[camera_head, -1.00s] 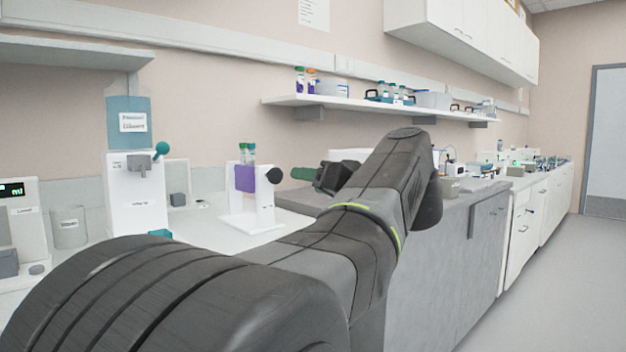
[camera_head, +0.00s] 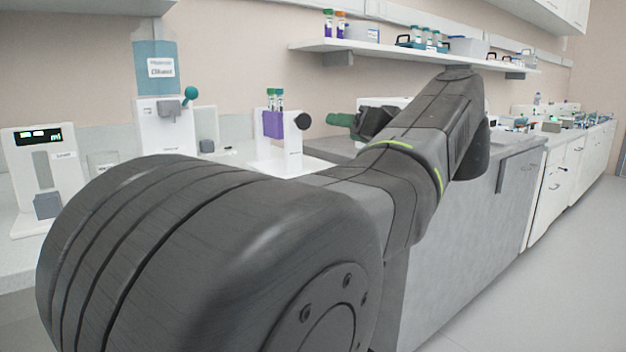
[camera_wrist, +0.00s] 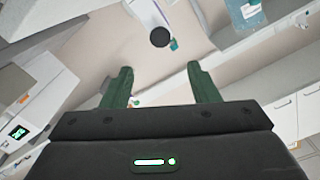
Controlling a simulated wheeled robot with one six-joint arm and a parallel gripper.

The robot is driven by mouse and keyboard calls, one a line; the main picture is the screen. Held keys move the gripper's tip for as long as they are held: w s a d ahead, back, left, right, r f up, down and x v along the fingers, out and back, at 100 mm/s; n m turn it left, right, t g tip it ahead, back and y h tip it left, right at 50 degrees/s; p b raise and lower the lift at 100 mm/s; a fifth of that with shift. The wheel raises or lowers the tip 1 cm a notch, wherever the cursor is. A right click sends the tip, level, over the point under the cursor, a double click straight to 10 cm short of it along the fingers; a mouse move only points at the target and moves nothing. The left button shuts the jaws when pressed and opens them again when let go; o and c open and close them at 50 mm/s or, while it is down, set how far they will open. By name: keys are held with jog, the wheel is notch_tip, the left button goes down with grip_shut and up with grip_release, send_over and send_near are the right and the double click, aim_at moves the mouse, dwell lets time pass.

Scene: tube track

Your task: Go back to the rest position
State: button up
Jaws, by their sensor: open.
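My gripper (camera_wrist: 160,85) is in the wrist view with its two green fingers spread apart and nothing between them. In the head view my gripper (camera_head: 341,120) shows at the end of my arm, just right of a white stand (camera_head: 278,155) with a dark knob.
A wall shelf (camera_head: 400,50) with tubes and boxes runs above the bench. A dispenser with a teal lever (camera_head: 190,95) and a device with a lit display (camera_head: 40,138) stand at left. A grey-fronted counter (camera_head: 480,220) lies below my arm. Open floor (camera_head: 590,270) is at right.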

aim_at(306, 122)
jog(key=b+x, duration=0.2)
jog(key=x, duration=1)
jog(key=shift+w+a, duration=0.1)
jog(key=shift+w, duration=0.05)
jog(key=p+v, duration=0.3)
jog(key=v, duration=1.1)
jog(key=b+x, duration=0.3)
jog(key=x, duration=1.1)
jog(key=shift+w+a, duration=0.15)
jog(key=shift+r+m+p, duration=0.2)
jog(key=shift+m+p, duration=0.35)
jog(key=shift+m, duration=0.45)
jog(key=m+p, duration=0.7)
jog(key=p, duration=0.2)
jog(key=m+p, duration=0.4)
jog(key=p, duration=0.1)
jog(key=shift+d+p, duration=0.25)
jog(key=shift+p, duration=0.1)
jog(key=m+p, duration=0.2)
jog(key=shift+f+p, duration=0.2)
jog(key=shift+p, duration=0.1)
jog(key=shift+s, duration=0.2)
